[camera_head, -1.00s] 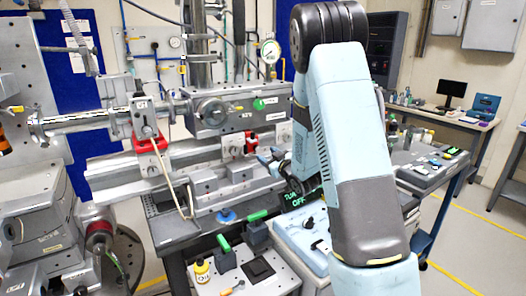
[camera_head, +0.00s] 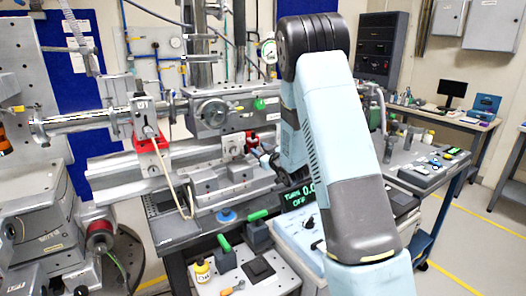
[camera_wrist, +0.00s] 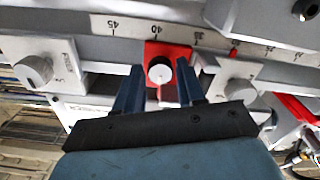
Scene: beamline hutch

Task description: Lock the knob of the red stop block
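The red stop block (camera_wrist: 178,52) sits on a scaled rail in the wrist view, near the 40 mark. Its round black knob (camera_wrist: 155,66) faces me and carries a white pointer that points down in the picture. My gripper (camera_wrist: 160,80) is open, with one blue finger on each side of the knob's pointer. Nothing is seen gripped, and I cannot tell whether the fingers touch the knob. In the head view my gripper (camera_head: 266,158) is small and partly hidden by my arm at the rail. The block there is largely hidden.
Pale blocks with grey knobs flank the red block, left (camera_wrist: 35,70) and right (camera_wrist: 240,90).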

